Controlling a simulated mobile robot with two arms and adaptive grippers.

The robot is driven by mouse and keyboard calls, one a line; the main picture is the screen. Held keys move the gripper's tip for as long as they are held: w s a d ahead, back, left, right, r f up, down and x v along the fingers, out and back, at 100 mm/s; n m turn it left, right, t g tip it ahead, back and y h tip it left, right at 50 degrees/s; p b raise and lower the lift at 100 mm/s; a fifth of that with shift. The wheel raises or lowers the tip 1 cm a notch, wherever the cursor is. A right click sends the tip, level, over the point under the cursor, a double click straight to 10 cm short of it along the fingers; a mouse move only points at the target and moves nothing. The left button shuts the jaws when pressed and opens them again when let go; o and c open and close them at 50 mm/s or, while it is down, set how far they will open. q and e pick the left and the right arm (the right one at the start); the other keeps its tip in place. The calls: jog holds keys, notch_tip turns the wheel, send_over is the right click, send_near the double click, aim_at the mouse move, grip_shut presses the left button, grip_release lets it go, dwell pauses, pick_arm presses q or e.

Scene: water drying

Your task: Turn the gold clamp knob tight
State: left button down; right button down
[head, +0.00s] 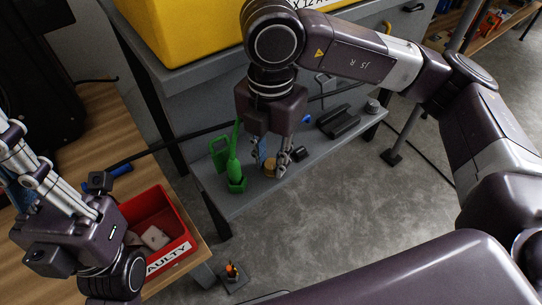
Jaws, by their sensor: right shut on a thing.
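The gold clamp knob (270,168) shows as a small gold patch low between the fingers of my right gripper (273,167), over the grey shelf. My right gripper points down and is shut on it; the fingers hide most of the knob. How far the knob is turned cannot be seen. My left arm is at the left edge, above the wooden bench by the red bin; its fingertips cannot be made out.
A green bottle-like tool (235,172) stands on the grey shelf (318,152) just left of my right gripper. A black holder (338,121) lies to the right. A red bin (178,217) with parts sits on the wooden bench.

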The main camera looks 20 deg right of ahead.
aim_at(271, 165)
jog(key=shift+w, duration=0.1)
dwell(0.3)
jog(key=c, duration=1.7)
grip_release()
jog(key=shift+o, duration=0.2)
notch_tip(271, 165, up, 12)
